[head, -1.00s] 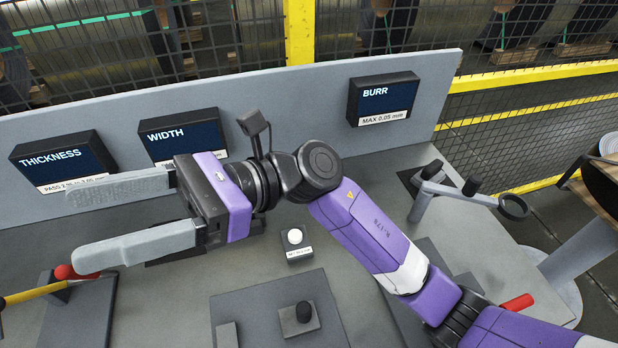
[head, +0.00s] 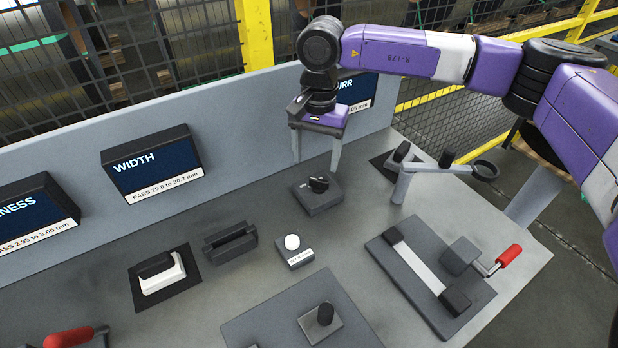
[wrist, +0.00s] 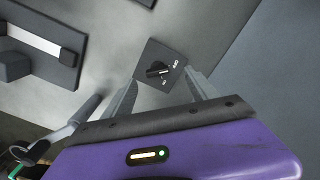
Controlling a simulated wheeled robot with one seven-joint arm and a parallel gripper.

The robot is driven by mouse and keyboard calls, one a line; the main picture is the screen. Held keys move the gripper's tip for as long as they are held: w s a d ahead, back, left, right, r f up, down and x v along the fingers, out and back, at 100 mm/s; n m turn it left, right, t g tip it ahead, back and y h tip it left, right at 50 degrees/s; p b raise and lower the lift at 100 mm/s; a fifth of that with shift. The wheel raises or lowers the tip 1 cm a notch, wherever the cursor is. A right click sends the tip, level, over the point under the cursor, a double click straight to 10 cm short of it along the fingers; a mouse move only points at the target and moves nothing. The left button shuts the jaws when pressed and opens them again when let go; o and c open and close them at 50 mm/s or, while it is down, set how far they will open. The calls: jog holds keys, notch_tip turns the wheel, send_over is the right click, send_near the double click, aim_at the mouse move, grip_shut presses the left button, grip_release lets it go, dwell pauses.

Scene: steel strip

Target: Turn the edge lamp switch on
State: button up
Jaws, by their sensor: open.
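The edge lamp switch (head: 318,184) looks to be the black rotary knob on a small dark grey square base (head: 322,203) on the bench, below the BURR display. In the wrist view the knob (wrist: 157,70) sits on its dark plate with small white marks beside it, one of which seems to read OFF. I cannot tell clearly which mark the knob points to. My gripper (head: 316,165) points down above the switch, its two fingers apart and empty. In the wrist view the fingertips (wrist: 160,80) show on either side of the knob, apart from it.
A grey post with a ring arm (head: 405,180) stands right of the switch. A fixture with a red-handled crank (head: 420,275) lies at front right. The back panel (head: 235,150) with displays rises close behind.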

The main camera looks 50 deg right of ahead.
aim_at(319, 179)
jog(key=shift+s+d, duration=0.1)
jog(key=shift+d, duration=0.5)
jog(key=shift+d+f, duration=0.1)
jog(key=shift+f, duration=0.15)
jog(key=shift+f+p, duration=0.75)
jog(key=shift+f, duration=2.8)
jog(key=c, duration=1.4)
